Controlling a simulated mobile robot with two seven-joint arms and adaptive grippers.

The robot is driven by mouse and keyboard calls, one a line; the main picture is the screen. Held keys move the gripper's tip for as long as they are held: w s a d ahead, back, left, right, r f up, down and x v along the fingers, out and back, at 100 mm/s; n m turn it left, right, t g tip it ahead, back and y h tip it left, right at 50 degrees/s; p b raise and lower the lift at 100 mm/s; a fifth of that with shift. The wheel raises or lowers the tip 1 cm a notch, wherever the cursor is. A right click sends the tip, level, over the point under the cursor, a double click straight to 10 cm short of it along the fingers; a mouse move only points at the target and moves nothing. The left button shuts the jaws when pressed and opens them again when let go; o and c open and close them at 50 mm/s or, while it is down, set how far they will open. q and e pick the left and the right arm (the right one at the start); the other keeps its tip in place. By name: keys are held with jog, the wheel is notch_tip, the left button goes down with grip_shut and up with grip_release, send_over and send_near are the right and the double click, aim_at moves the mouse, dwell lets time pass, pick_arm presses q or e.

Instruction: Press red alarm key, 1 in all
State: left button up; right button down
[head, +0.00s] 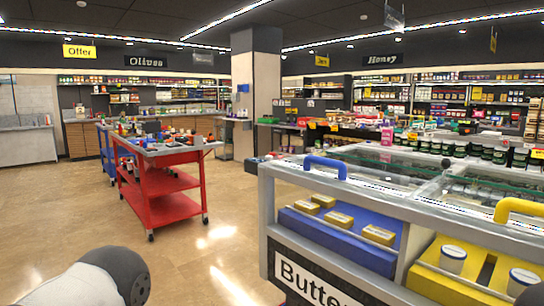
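I cannot make out a red alarm key for certain in the head view. A red trolley (163,204) stands on the floor left of centre, with several small red, dark and grey items (182,137) on its grey top. These items are too small to tell apart. A rounded grey and black link of my own arm shows at the bottom left edge. Neither gripper is in view.
A glass-topped display case (330,236) labelled "Butter" fills the right foreground, with blue (324,161) and yellow (520,209) handles. A square pillar (257,105) stands behind. Shiny tiled floor (215,245) is clear between the trolley and the case.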

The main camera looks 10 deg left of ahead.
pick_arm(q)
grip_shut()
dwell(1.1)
